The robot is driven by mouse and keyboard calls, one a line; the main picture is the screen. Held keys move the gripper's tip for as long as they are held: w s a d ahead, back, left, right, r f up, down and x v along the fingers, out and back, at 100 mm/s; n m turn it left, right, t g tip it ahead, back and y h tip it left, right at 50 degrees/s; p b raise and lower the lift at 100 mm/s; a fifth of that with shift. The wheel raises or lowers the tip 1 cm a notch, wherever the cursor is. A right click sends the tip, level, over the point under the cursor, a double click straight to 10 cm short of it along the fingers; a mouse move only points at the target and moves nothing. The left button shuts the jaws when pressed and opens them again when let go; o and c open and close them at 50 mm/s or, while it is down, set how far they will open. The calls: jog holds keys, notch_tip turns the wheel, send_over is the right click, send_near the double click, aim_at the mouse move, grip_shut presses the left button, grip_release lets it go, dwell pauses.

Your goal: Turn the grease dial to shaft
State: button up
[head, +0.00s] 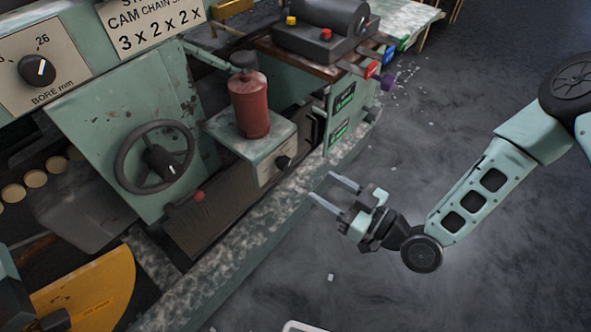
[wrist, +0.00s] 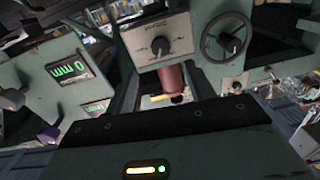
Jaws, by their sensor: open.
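The grease dial (head: 283,162) is a small black knob on a pale plate on the front of a green box. A red cylinder (head: 250,104) stands on that box. In the head view, my gripper (head: 321,187) is open and empty, to the right of and below the dial, with its two fingers pointing toward the machine. A clear gap shows between them. The wrist view appears upside down and shows the dial (wrist: 157,46) with marks around it, with the red cylinder (wrist: 174,78) below it in the picture. I cannot read the setting or labels.
A black handwheel (head: 154,156) stands left of the box. A bore dial (head: 37,70) is at upper left. Coloured levers (head: 372,69) stick out at the machine's right, above green displays (head: 341,116). A speckled bed edge (head: 245,240) runs along the front. The floor to the right is mostly open.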

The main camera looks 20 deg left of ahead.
aim_at(288, 166)
jog(key=b+x, duration=0.1)
jog(key=x, duration=0.8)
jog(key=shift+a, duration=0.25)
jog(key=c, duration=1)
